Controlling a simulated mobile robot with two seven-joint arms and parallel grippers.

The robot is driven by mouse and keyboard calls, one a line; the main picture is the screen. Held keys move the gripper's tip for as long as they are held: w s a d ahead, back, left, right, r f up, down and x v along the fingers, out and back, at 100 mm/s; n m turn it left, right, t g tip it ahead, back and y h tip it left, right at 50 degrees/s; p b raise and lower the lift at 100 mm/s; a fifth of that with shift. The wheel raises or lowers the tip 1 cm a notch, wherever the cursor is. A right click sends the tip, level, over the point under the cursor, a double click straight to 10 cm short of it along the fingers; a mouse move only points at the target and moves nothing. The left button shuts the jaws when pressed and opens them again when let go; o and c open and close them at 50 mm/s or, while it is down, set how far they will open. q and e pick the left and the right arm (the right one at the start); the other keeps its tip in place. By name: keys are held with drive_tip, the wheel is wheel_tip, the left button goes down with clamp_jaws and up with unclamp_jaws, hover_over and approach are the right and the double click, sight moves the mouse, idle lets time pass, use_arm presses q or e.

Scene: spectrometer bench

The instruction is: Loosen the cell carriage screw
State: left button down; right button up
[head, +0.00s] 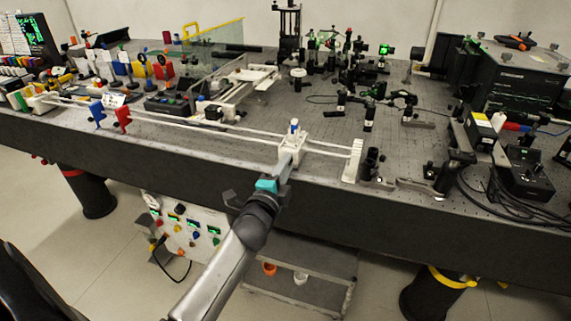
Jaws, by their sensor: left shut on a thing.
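The cell carriage (297,146) is a small white block on two long pale rails that run along the front of the bench. A blue-topped part (294,126) stands upright on it. My left gripper (288,160) reaches up from below the bench edge, and its tip meets the near face of the carriage. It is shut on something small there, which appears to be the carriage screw. The screw itself is hidden behind the fingers, so I cannot see its turn. My right gripper is not in view.
A white end block (353,161) closes the rails on the right. Red (123,119) and blue (98,113) holders stand by the rails at left. Optical mounts crowd the bench behind. A black control box (526,172) and cables lie at right. Bare perforated bench top lies behind the carriage.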

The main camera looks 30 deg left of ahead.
use_arm(q)
drive_tip(key=n+p, duration=0.1)
drive_tip(key=n, duration=0.4)
drive_tip(key=shift+p, duration=0.4)
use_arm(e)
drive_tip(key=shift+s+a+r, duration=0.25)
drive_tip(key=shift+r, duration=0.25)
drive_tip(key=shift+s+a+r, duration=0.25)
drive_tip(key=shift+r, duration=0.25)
use_arm(q)
drive_tip(key=shift+n, duration=0.3)
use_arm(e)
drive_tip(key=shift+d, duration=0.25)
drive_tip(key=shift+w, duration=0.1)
use_arm(q)
drive_tip(key=c, duration=0.8)
unclamp_jaws()
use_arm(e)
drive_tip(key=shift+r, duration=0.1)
use_arm(q)
drive_tip(key=p+v, duration=0.2)
drive_tip(key=v, duration=1.3)
drive_tip(key=shift+s, duration=0.2)
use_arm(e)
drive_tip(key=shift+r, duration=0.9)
